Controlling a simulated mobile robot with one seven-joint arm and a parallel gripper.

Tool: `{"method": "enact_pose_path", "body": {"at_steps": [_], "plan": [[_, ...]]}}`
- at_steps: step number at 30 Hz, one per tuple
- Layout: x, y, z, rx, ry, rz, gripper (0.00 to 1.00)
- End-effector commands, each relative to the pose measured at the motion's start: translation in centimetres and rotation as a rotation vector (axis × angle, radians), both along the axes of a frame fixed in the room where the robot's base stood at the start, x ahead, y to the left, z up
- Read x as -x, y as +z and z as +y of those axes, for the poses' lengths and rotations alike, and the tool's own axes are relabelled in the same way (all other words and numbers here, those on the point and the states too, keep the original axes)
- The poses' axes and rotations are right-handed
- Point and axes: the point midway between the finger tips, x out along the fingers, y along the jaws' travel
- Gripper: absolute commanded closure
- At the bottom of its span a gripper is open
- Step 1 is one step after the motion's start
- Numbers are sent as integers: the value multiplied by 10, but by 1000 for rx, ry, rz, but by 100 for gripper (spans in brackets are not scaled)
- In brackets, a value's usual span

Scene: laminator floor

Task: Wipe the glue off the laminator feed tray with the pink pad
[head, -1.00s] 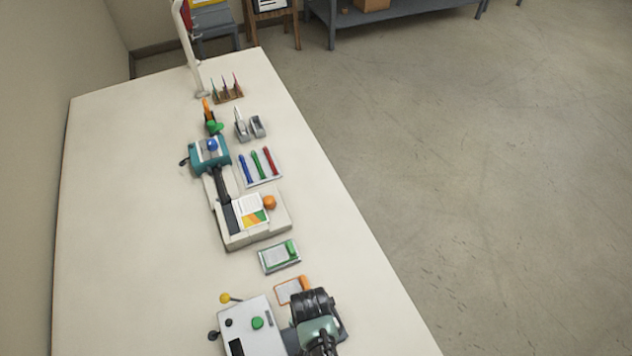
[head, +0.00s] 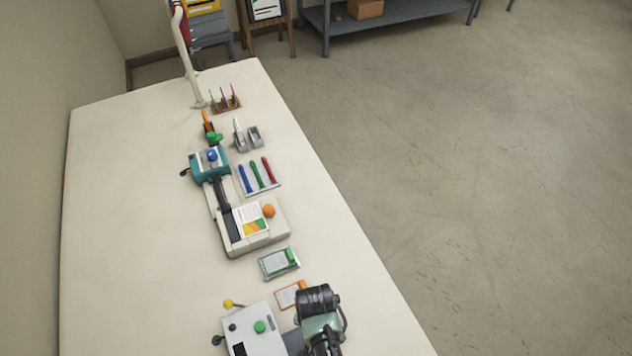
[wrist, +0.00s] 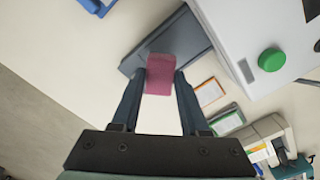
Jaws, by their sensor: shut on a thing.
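My gripper (wrist: 160,72) is shut on the pink pad (wrist: 160,84), which shows between the two dark fingertips in the wrist view. The pad is over the dark grey laminator feed tray (wrist: 197,42); I cannot tell whether it touches the tray. The white laminator (wrist: 247,25) with its green button stands to the right of the tray in that view. In the head view the laminator (head: 240,329) is at the bottom, and the tray (head: 293,341) is partly covered by my arm. The pad is hidden there. No glue can be made out in either view.
An orange-edged card (head: 287,296) and a green-edged clipboard (head: 277,265) lie just beyond the laminator. Farther up the table (head: 130,220) are an off-white machine (head: 262,240), a pen tray (head: 274,184) and a teal device (head: 211,166). The table's left side is bare.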

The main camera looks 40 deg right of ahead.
Motion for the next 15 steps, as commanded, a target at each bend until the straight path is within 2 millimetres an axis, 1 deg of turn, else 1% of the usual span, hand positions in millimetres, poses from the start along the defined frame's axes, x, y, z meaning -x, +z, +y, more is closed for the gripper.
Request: {"method": "enact_pose_path", "body": {"at_steps": [1,9,12,15], "plan": [[-1,9,0,-1,1,-1,100],[-5,33,-2,-2,6,0,100],[-6,39,-3,-2,7,0,100],[-7,41,-3,-2,8,0,100]]}}
